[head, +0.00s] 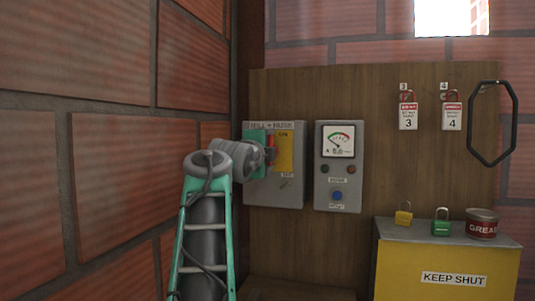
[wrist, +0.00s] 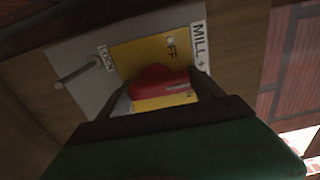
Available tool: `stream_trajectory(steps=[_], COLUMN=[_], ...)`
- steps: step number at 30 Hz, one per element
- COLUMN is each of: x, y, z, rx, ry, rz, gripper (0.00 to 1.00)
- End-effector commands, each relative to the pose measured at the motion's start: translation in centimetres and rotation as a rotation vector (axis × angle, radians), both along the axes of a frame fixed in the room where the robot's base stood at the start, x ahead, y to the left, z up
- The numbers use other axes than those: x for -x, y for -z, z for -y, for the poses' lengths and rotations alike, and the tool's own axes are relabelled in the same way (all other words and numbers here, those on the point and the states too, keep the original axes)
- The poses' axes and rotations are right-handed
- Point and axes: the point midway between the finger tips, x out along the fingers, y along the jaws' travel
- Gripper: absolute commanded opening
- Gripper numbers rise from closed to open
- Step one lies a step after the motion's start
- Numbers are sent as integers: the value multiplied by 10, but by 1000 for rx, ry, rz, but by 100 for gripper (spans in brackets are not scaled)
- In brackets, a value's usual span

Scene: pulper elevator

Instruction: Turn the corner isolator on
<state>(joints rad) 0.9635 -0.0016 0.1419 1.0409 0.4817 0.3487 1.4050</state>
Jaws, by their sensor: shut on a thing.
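The corner isolator (head: 296,190) is a grey box on the wooden board beside the brick corner. It has a yellow plate (head: 286,152) and a red handle (head: 271,146). In the wrist view the red handle (wrist: 160,82) lies between the dark fingers of my gripper (wrist: 165,90), which is shut on it. The word OFF shows on the yellow plate (wrist: 135,54) near the handle; LOCK and MILL labels are at the plate's sides. My gripper hides part of the box and handle in the head view. I cannot see an ON mark.
A grey meter box (head: 338,168) with a dial and buttons is close on the right. Red padlocks with tags (head: 408,116) and a black loop (head: 493,124) hang further right. A yellow KEEP SHUT cabinet (head: 448,262) carries padlocks and a grease tin (head: 482,225). A brick wall (head: 110,180) stands close left.

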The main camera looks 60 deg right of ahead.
Motion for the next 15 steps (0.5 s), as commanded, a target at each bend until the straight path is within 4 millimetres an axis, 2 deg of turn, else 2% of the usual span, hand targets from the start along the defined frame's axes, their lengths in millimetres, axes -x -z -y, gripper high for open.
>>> stream_trajectory(steps=[11,12,15], x=[0,1,0], y=[1,1,1], z=[0,0,0], rx=[-3,-3,-2], ry=[2,2,1], rz=[7,7,6], gripper=[36,80,88])
